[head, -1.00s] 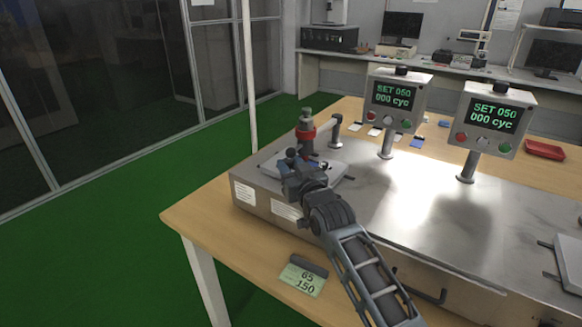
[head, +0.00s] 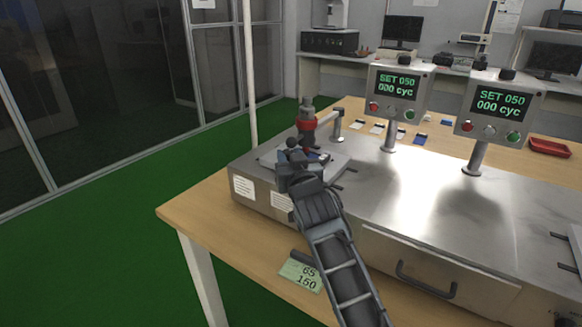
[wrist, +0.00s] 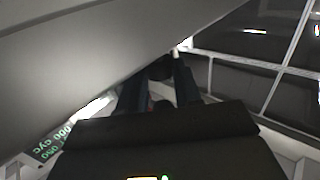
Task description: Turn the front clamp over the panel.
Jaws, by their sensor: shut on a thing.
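My gripper (head: 296,160) is at the left end of the metal test bench, over a small fixture plate (head: 338,165). In the wrist view its two dark fingers (wrist: 160,88) are on either side of a dark rounded knob (wrist: 160,68), which I take to be the front clamp's handle. The knob (head: 292,143) also shows just beyond the gripper in the head view. A blue-and-white piece (head: 316,156), perhaps part of the panel, shows beside the fingers. My gripper hides most of the clamp and panel, so I cannot tell how far the clamp is turned.
A red-collared press column (head: 307,124) stands close behind the gripper. Two control boxes, left (head: 396,92) and right (head: 497,106), stand on posts further right. A card (head: 303,273) lies on the table's front edge. The bench top between is clear.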

